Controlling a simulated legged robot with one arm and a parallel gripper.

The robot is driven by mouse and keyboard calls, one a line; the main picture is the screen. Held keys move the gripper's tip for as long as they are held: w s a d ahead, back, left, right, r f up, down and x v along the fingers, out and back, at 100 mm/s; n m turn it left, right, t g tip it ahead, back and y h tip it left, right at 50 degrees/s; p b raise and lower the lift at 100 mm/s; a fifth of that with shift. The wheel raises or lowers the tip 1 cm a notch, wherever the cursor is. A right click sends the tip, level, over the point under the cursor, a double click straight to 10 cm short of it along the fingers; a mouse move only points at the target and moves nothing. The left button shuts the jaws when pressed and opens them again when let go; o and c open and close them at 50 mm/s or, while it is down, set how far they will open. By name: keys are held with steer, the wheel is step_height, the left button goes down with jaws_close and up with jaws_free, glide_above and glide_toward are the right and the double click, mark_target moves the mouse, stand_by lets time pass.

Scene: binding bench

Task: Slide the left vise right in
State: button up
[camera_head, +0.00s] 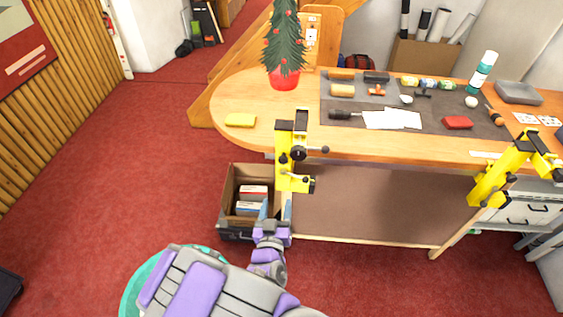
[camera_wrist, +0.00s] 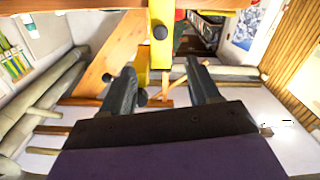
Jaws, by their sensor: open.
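The left vise (camera_head: 293,157) is yellow with black knobs and handles. It is clamped at the front edge of the wooden bench, toward its left end. A second yellow vise (camera_head: 512,170) is at the bench's right end. My gripper (camera_head: 275,208) is open and empty, low in front of the bench, just below and left of the left vise's lower part. In the wrist view my two dark fingers (camera_wrist: 163,88) stand apart, and the yellow vise (camera_wrist: 158,50) shows beyond them near the middle. A dark knob lies close to the left finger; I cannot tell whether they touch.
The bench top (camera_head: 230,97) holds a small decorated tree (camera_head: 285,45), a yellow block (camera_head: 241,120) and a dark mat (camera_head: 345,112) with tools and paper. An open box (camera_head: 231,190) stands on the floor left of my gripper. Red carpet (camera_head: 120,150) is clear at left.

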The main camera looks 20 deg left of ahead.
mark_target(283, 162)
steer(key=b+x, duration=0.6)
steer(key=x, duration=1.1)
steer(key=shift+w+a, duration=0.1)
steer(key=shift+a, duration=0.05)
jaws_close()
stand_by(0.6)
